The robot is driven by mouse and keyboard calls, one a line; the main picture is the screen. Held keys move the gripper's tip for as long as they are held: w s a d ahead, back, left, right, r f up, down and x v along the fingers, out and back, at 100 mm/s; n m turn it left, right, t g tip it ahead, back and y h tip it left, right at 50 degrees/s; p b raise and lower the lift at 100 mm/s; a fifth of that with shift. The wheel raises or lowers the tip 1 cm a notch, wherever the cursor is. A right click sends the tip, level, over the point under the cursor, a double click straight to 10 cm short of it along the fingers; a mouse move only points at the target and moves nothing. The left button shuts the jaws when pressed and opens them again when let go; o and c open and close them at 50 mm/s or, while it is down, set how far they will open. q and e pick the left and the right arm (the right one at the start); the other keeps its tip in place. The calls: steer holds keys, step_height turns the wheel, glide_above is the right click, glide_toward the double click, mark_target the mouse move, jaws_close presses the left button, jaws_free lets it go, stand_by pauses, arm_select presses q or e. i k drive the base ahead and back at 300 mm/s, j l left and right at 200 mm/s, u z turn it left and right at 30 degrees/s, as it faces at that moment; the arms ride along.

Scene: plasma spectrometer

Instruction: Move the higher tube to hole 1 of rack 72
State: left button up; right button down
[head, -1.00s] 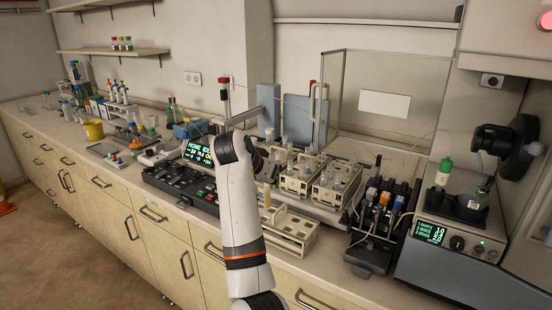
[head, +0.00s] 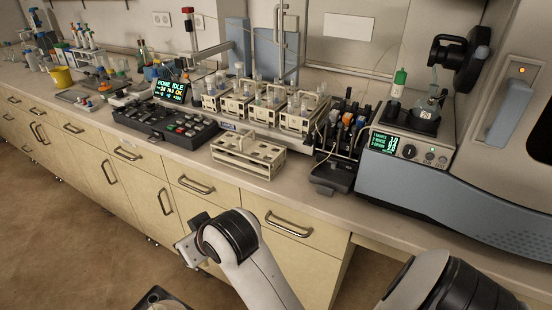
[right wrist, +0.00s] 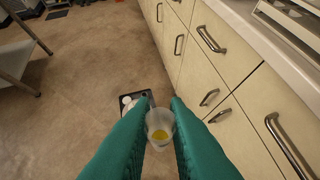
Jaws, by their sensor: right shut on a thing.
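My right gripper (right wrist: 160,112), with green fingers, is shut on a translucent tube (right wrist: 159,128). I look into the tube's round open top, and yellow liquid shows inside. The gripper is over the floor, in front of the drawers and away from the bench top. In the head view the wrist of an arm of mine shows low in the middle, but the fingers and tube cannot be made out. Rack numbers are too small to read. My left gripper is not in view.
Several beige racks with tubes stand behind on a tray (head: 250,128). A black keypad unit (head: 165,124) is left of the front rack; a black pump (head: 338,170) and a grey instrument (head: 420,150) are to its right. Drawer handles (head: 289,225) stick out below.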

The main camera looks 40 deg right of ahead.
mark_target(268, 172)
steer(key=k+l+z, duration=0.1)
steer(key=k+z, duration=0.2)
steer(key=k, duration=0.2)
steer(key=k+l+z, duration=0.3)
steer(key=k, duration=0.2)
steer(key=i+j+z, duration=0.3)
steer(key=j+z, duration=0.3)
steer(key=i+j+z, duration=0.15)
steer(key=j+z, duration=0.15)
steer(key=j, duration=0.2)
steer(key=i+j, duration=0.1)
steer(key=j, duration=0.3)
steer(key=i+j, duration=0.15)
steer(key=j, duration=0.25)
steer(key=i+j, duration=0.1)
steer(key=j, duration=0.3)
steer(key=i+j, duration=0.1)
steer(key=j, duration=0.3)
steer(key=i+j, duration=0.1)
steer(key=j, duration=0.3)
steer(key=i+j, duration=0.15)
steer(key=j, duration=0.25)
steer(key=i+j, duration=0.1)
steer(key=j, duration=0.3)
